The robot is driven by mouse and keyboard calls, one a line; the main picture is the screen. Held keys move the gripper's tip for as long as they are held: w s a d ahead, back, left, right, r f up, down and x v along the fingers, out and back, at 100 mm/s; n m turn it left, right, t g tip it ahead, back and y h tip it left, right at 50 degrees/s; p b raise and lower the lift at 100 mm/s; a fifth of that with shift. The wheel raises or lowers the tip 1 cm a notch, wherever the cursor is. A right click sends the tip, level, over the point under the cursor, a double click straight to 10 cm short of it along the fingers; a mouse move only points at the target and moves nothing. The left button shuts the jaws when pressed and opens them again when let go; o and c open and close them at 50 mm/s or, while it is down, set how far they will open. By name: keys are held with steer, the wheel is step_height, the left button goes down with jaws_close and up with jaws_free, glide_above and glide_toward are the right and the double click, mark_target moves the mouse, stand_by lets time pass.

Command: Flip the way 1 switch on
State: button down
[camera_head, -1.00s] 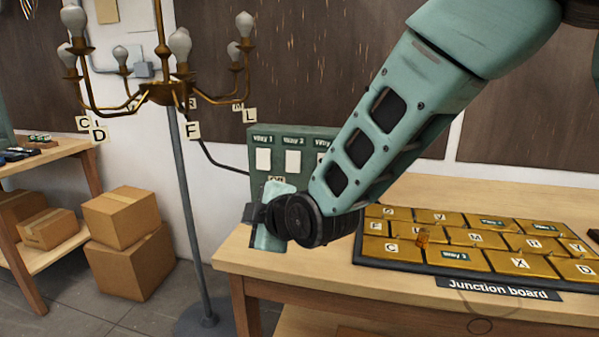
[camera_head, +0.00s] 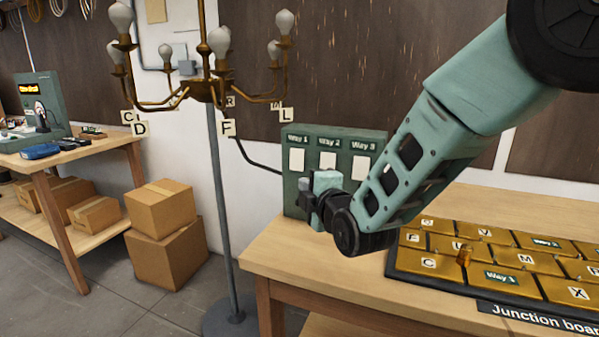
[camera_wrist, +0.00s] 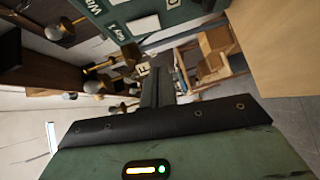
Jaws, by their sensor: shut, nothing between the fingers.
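The green switch box (camera_head: 291,187) stands on the table, with labels Way 1, Way 2 and Way 3. The white way 1 switch plate (camera_head: 297,160) is at the left of its face, uncovered. Whether its switch is on or off is too small to tell. My gripper (camera_head: 308,190) is in front of the box's lower part, below the way 1 and way 2 plates. Whether it touches the box I cannot tell. In the wrist view, the shut, empty fingers (camera_wrist: 158,85) point up the picture, and part of the green box (camera_wrist: 170,17) shows at the top.
The brass chandelier (camera_head: 205,90) hangs at the left on a grey stand. A black cable (camera_head: 258,164) runs to the box. The junction board (camera_head: 520,283) lies at the right of the table. Cardboard boxes (camera_head: 168,258) stand on the floor at left.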

steer(key=p, duration=0.2)
glide_toward(294, 169)
steer(key=w+a, duration=0.2)
steer(key=a, duration=0.2)
steer(key=shift+w+d+f+p, duration=0.1)
steer(key=shift+w+d+p, duration=0.2)
steer(key=shift+w, duration=0.55)
steer(key=shift+w+d+p, duration=0.15)
steer(key=shift+w+d, duration=0.15)
steer(key=shift+w, duration=0.55)
steer(key=shift+w+f+b, duration=0.1)
steer(key=shift+f+b, duration=0.25)
steer(key=shift+b, duration=0.55)
steer(key=shift+w+d+n+t+b, duration=0.1)
steer(key=shift+w+n+t+b, duration=0.05)
steer(key=shift+n+t+b, duration=0.2)
steer(key=shift+r+p, duration=0.2)
steer(key=shift+p, duration=0.1)
